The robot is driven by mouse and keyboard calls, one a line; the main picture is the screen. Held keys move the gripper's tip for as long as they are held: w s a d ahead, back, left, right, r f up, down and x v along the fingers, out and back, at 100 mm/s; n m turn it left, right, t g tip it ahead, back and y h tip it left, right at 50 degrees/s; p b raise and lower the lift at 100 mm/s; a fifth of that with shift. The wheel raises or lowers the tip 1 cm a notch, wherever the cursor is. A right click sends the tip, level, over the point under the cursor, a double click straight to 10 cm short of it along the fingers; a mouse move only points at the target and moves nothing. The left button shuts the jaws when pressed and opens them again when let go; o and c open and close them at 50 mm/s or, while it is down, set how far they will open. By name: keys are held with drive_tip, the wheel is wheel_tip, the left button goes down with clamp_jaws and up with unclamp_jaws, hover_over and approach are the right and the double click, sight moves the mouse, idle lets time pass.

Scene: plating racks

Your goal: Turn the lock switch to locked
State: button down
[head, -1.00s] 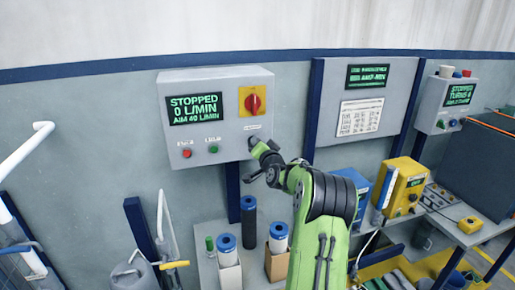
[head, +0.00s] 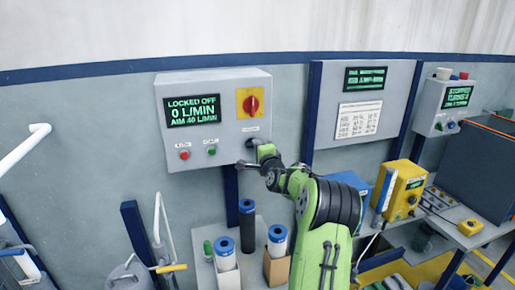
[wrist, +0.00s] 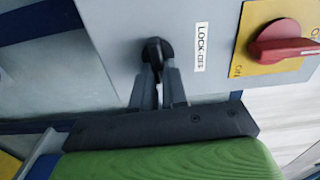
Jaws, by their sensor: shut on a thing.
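The lock switch (wrist: 157,50) is a small black knob beside a "LOCK" label (wrist: 201,46) on the grey control box (head: 165,143). My gripper (wrist: 159,72) is shut on the knob, with both dark fingers at its sides. The box's screen (head: 192,111) reads "LOCKED OFF", "0 L/MIN" and "AIM 40 L/MIN".
A red rotary switch on a yellow plate (head: 250,103) sits just above the lock switch. Red (head: 185,156) and green (head: 212,151) buttons are to its left. Blue-topped cylinders (head: 247,225) stand below the box. A panel with a notice (head: 358,123) is to the right.

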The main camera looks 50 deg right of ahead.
drive_tip(key=shift+f+m, duration=0.1)
drive_tip(key=shift+m, duration=0.3)
drive_tip(key=c, duration=1.2)
unclamp_jaws()
drive_tip(key=shift+o, duration=0.2)
drive_tip(key=b+v, duration=0.4)
drive_tip(key=v, duration=1.1)
drive_tip(key=shift+s+a, duration=0.15)
drive_tip(key=shift+s, duration=0.25)
